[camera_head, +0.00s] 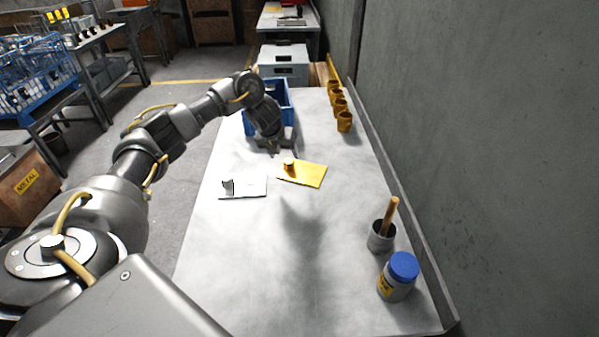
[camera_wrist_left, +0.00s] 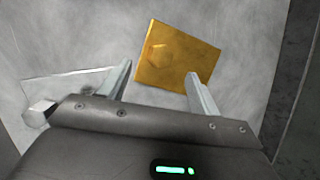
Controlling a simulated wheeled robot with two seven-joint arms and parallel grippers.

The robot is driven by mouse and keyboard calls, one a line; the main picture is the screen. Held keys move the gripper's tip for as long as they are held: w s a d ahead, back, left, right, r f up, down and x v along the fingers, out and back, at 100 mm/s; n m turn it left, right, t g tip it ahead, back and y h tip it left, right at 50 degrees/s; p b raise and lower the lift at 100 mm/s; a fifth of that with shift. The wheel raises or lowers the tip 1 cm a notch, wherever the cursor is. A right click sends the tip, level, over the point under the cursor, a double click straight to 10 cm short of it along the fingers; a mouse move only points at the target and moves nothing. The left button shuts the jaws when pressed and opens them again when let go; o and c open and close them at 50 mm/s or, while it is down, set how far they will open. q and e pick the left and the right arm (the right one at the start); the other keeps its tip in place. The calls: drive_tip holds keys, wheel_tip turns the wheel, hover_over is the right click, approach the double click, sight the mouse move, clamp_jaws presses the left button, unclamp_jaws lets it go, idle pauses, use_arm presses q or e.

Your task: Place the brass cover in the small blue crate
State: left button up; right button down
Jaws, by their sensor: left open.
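The brass cover (camera_head: 310,175) is a flat yellow plate with a small raised knob, lying on the grey table. In the left wrist view the brass cover (camera_wrist_left: 178,55) lies just beyond the fingertips, roughly between them. My left gripper (camera_head: 273,150) is open and empty, above the table behind the cover; its two spread fingers also show in the left wrist view (camera_wrist_left: 160,78). The small blue crate (camera_head: 284,98) stands at the far end of the table, partly hidden behind my left gripper and arm. My right gripper is not in view.
A silver plate with a knob (camera_head: 250,188) lies left of the brass cover. Several brown cups (camera_head: 344,121) line the right edge near the wall. A cup with a wooden handle (camera_head: 381,236) and a blue-lidded jar (camera_head: 398,277) stand at the front right. The table's front middle is clear.

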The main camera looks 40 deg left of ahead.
sight(288, 162)
use_arm(q)
drive_tip(key=shift+p+x, duration=0.45)
drive_tip(key=shift+x, duration=2.3)
drive_tip(key=shift+s, duration=0.15)
clamp_jaws()
drive_tip(key=shift+r, duration=0.1)
